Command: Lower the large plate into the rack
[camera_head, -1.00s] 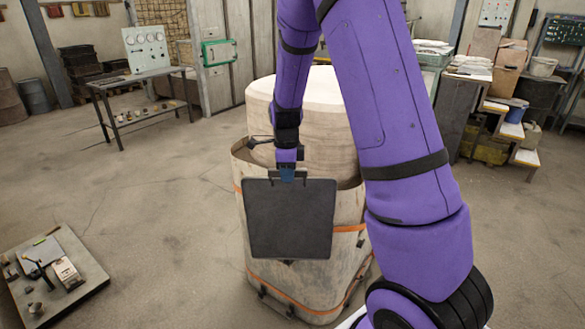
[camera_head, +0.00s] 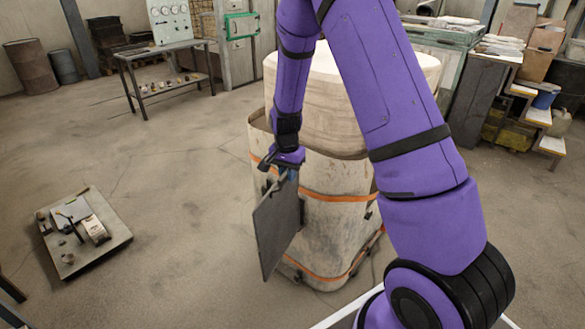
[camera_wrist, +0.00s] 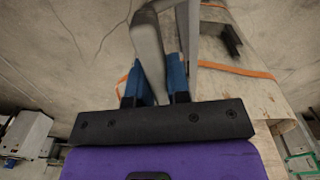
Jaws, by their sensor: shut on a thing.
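The large plate (camera_head: 278,225) is a dark grey, flat square panel in the head view. It hangs below my gripper (camera_head: 285,178), turned nearly edge-on and slightly tilted. My gripper is shut on its top part. In the wrist view, the blue fingers (camera_wrist: 155,78) close on a grey bar (camera_wrist: 148,40) that seems to belong to the plate. The plate hangs in front of the big pale drum, and I cannot tell whether they touch. I cannot make out a rack in either view.
A large pale drum (camera_head: 335,225) with orange straps stands behind the plate. A low platform (camera_head: 105,255) with small items lies on the floor at left. A metal table (camera_head: 165,50) stands at the back left. The floor (camera_head: 180,180) between them is clear.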

